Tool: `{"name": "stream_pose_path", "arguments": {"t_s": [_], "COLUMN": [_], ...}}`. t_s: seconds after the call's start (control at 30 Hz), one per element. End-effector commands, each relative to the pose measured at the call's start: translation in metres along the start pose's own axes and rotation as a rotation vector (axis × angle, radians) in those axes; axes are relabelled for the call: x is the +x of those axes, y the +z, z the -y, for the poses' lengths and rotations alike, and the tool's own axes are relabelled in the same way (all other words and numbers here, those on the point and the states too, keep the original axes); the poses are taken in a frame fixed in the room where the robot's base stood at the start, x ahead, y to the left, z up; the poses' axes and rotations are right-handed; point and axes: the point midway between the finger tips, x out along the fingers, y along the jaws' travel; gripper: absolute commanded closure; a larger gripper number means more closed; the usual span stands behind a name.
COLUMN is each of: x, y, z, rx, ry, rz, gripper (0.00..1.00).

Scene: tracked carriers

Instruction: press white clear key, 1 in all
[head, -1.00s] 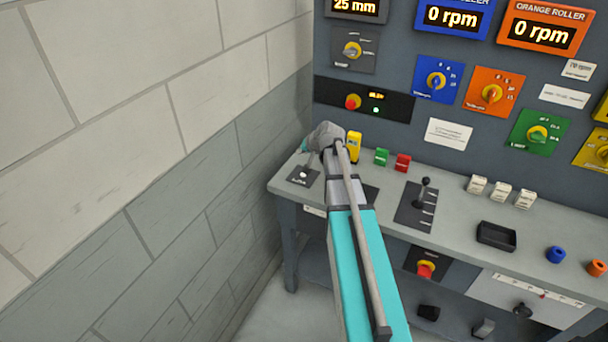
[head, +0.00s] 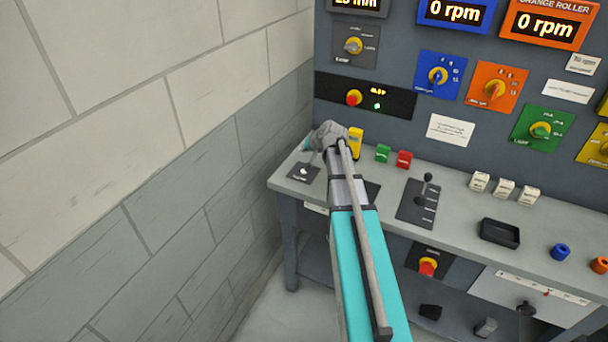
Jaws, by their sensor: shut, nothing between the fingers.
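A small white key (head: 303,171) sits on a dark labelled plate (head: 296,179) at the left end of the bench; its label is too small to read. My gripper (head: 309,160) is at the far end of my arm, just above and beside this key. Its slim tip points down toward the plate and looks shut and empty. My wrist partly hides it, and I cannot tell whether the tip touches the key. A dark panel (head: 330,90) on the wall behind has a red button, a small amber display and a green light.
A yellow block (head: 355,143) stands close right of my wrist. Green (head: 383,153) and red (head: 404,159) keys, a lever (head: 427,180), several white switches and a black tray (head: 499,233) follow to the right. A brick wall (head: 180,190) bounds the left.

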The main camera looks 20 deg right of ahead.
Motion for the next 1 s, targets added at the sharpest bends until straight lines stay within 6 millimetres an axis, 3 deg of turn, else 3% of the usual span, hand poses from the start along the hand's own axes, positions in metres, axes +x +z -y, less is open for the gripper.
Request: {"name": "stream_pose_path", "arguments": {"t_s": [0.6,1.0], "x": [0.039,0.047], "y": [0.028,0.034], "z": [-0.029,-0.036], "rx": [0.001,0.001], "ry": [0.001,0.001], "rz": [0.0,-0.001], "gripper": [1.0,1.0]}}
